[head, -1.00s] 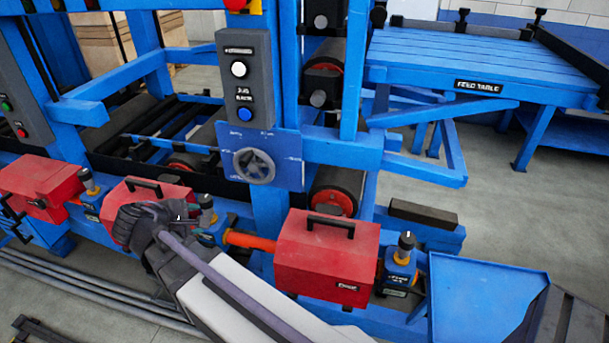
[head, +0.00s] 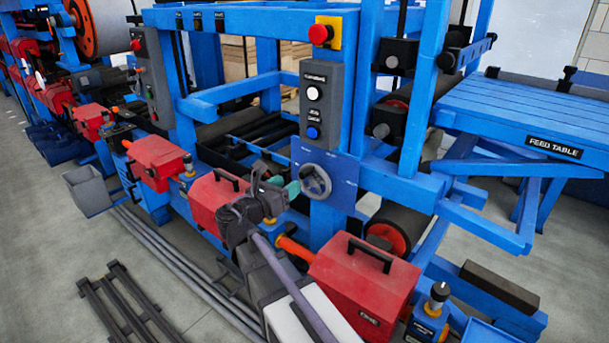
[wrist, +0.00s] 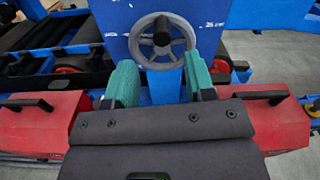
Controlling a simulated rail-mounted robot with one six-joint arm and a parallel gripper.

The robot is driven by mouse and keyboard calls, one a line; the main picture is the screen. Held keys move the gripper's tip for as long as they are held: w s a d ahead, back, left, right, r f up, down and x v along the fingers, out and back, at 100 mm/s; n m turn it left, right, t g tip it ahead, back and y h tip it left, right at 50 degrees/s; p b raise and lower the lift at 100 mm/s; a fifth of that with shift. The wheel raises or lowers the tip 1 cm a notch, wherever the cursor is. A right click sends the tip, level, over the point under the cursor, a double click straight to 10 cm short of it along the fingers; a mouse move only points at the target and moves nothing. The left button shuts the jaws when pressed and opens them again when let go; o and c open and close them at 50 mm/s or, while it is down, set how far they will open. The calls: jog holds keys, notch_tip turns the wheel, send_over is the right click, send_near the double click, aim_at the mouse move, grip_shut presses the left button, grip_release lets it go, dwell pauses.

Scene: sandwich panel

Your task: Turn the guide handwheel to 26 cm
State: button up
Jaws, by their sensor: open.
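The grey guide handwheel (head: 316,181) is mounted on a blue panel (head: 338,163) on the machine's upright post. It has a round rim and spokes and shows in the wrist view (wrist: 161,39) at the top middle. My gripper (head: 283,193) is just left of the wheel in the head view. In the wrist view my gripper (wrist: 160,80) has its two green fingers apart, with nothing held between them. The wheel appears beyond the fingertips, apart from them. A small white scale mark near 25 cm shows right of the wheel; no pointer is clear.
Red boxes with black handles (head: 365,285) stand below, on both sides of my arm. The feed table (head: 530,120) is at right.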

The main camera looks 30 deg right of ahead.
aim_at(302, 176)
jog(key=x, duration=0.7)
jog(key=shift+d, duration=0.4)
jog(key=shift+c, duration=0.2)
grip_shut()
